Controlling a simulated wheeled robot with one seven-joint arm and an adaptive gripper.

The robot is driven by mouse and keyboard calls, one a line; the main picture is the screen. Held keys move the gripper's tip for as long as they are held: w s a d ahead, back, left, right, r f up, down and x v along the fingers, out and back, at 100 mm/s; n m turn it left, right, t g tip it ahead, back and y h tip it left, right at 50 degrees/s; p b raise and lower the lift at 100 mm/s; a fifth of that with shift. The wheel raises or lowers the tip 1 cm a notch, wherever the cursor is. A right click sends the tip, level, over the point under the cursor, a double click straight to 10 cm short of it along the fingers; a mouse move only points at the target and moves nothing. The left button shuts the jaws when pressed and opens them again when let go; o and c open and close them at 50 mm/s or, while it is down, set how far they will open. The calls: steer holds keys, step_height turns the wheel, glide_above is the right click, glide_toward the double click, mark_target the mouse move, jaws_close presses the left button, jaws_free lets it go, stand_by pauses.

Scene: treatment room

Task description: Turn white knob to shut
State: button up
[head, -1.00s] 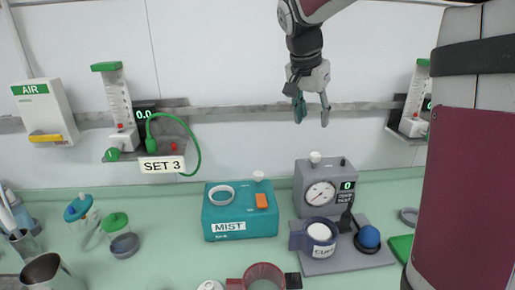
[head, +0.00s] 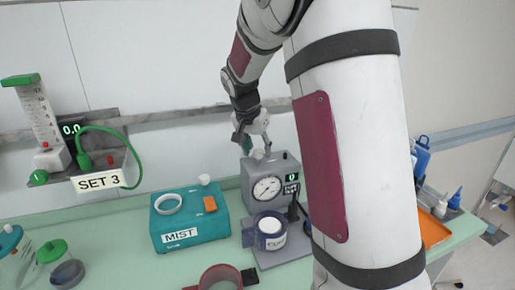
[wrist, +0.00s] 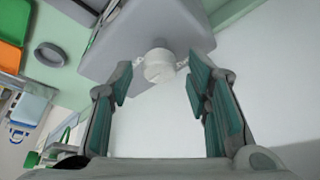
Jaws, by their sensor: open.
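My gripper (head: 252,143) is just above the unit's top. In the wrist view my open gripper (wrist: 159,80) has one green-padded finger on each side of the knob, with gaps to both. Whether the fingertips are level with the knob is hard to tell. The teal MIST box (head: 186,228) also has a white knob (head: 204,179).
A blue cuff roll (head: 271,231) stands before the grey unit. A dark red cup (head: 219,279) is at the front edge. A green-capped flow meter (head: 39,118) and the SET 3 label (head: 98,181) are on the left wall. An orange tray (head: 434,229) is at right.

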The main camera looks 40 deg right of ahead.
steer(key=shift+f, duration=0.1)
jaws_close()
steer(key=shift+d+n, duration=0.1)
steer(key=shift+n, duration=0.2)
steer(key=n+p, duration=0.1)
steer(key=n, duration=0.1)
steer(key=n+t+y+p, duration=0.1)
steer(key=shift+s+d+n+p, duration=0.1)
steer(key=shift+s+n+p, duration=0.15)
steer(key=shift+n+p, duration=0.05)
steer(key=n+y+p, duration=0.1)
steer(key=n+p, duration=0.1)
steer(key=n+t+p, duration=0.1)
steer(key=n+p, duration=0.2)
steer(key=shift+s+d+y, duration=0.1)
steer(key=shift+d+y, duration=0.05)
steer(key=shift+y, duration=0.25)
steer(key=n+y+p, duration=0.1)
steer(key=n, duration=0.1)
steer(key=n+p, duration=0.2)
steer(key=shift+d+n+y, duration=0.1)
steer(key=shift+n+y, duration=0.3)
steer(key=shift+w+n+y+p, duration=0.2)
steer(key=shift+n+y+p, duration=0.4)
steer(key=shift+n, duration=1.3)
